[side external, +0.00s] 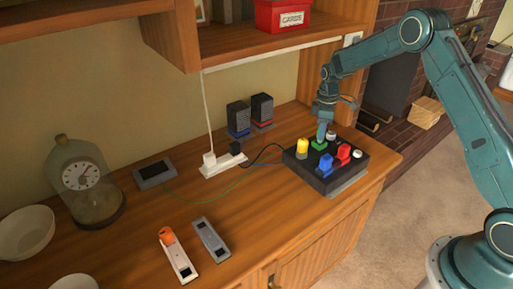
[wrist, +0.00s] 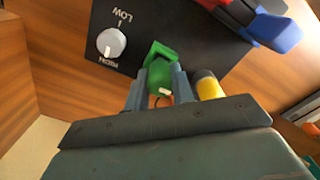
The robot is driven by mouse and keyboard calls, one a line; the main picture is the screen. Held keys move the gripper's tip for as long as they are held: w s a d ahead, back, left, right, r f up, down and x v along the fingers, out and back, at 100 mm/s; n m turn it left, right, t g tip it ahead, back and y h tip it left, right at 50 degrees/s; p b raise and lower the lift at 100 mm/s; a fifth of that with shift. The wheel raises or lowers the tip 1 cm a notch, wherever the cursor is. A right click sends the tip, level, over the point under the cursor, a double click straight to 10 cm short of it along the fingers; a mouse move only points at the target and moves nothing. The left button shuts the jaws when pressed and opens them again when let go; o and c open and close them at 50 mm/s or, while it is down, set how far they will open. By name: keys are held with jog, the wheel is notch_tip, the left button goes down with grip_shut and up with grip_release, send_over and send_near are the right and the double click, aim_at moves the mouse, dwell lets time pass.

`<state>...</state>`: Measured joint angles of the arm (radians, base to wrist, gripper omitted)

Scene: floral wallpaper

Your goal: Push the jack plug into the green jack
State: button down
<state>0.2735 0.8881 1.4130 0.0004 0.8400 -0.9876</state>
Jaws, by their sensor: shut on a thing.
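My gripper (side external: 321,124) is over the back part of a black control box on the wooden counter. In the wrist view my gripper (wrist: 158,86) has a finger on each side of a green plug body (wrist: 160,77) and is shut on it. A green square jack (wrist: 161,51) shows just beyond the plug on the box face. The green jack also shows in the side view (side external: 318,145), right below the fingers. Plug and jack look in line and very close. I cannot tell how deep the plug sits, as the fingers hide the joint.
The black box (side external: 312,174) also carries a yellow part (side external: 302,146), a red part (side external: 343,153), a blue part (side external: 325,167) and a pale dial (wrist: 111,43). A power strip (side external: 222,164) and two dark boxes stand behind.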

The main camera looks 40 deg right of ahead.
jog(key=shift+f, duration=0.6)
jog(key=c, duration=1.1)
grip_release()
notch_tip(320, 180, up, 14)
jog(key=shift+f, duration=0.15)
